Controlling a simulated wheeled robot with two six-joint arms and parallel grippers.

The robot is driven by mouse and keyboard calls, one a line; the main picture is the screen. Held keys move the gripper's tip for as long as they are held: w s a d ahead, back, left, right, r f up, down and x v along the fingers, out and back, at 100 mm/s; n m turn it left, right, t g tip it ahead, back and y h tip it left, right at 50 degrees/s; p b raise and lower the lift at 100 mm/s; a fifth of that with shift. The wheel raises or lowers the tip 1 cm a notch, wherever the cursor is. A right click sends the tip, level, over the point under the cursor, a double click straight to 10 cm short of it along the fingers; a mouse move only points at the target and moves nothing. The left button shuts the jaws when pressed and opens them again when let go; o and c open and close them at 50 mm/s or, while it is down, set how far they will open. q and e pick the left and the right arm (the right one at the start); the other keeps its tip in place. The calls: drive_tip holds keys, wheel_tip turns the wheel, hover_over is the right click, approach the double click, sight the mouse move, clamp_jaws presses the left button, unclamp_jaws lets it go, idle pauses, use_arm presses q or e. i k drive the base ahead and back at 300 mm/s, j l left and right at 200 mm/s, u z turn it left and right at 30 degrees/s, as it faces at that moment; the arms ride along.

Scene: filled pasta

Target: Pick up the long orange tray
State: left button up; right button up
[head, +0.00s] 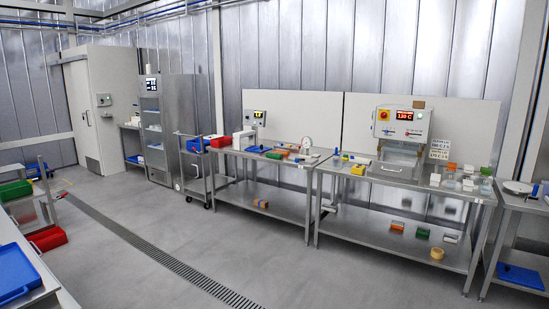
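No clearly identifiable long orange tray shows in the head view. A small, flat orange item (286,147) lies on the left steel bench (262,159) against the back wall; it is too small to tell whether it is a tray. Another orange item (397,226) sits on the lower shelf of the right steel bench, and a small orange-topped container (451,166) stands on that bench's top. All are far from me across the floor. Neither of my grippers is in view.
A floor drain grate (158,248) runs diagonally across open grey floor. A table with a blue tray (14,272) is close at lower left. A red bin (47,238) and a green bin (15,190) are on the left. A wheeled cart (193,165) stands beside the left bench.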

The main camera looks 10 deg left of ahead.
sight(286, 152)
drive_tip(key=i+j+u, duration=0.2)
drive_tip(key=i+u, duration=0.2)
drive_tip(key=i, duration=0.2)
drive_tip(key=i+j+u, duration=0.15)
drive_tip(key=i+u, duration=0.25)
drive_tip(key=i, duration=1.65)
drive_tip(key=i+j, duration=0.1)
drive_tip(key=i, duration=1.95)
drive_tip(key=i+z, duration=0.3)
drive_tip(key=i+j+z, duration=0.3)
drive_tip(key=i, duration=0.2)
drive_tip(key=i+j+z, duration=0.15)
drive_tip(key=i+z, duration=0.15)
drive_tip(key=i+j+z, duration=0.6)
drive_tip(key=z, duration=0.15)
drive_tip(key=i+j+z, duration=0.2)
drive_tip(key=j+z, duration=0.2)
drive_tip(key=i+j+z, duration=0.15)
drive_tip(key=j+z, duration=0.25)
drive_tip(key=j, duration=0.15)
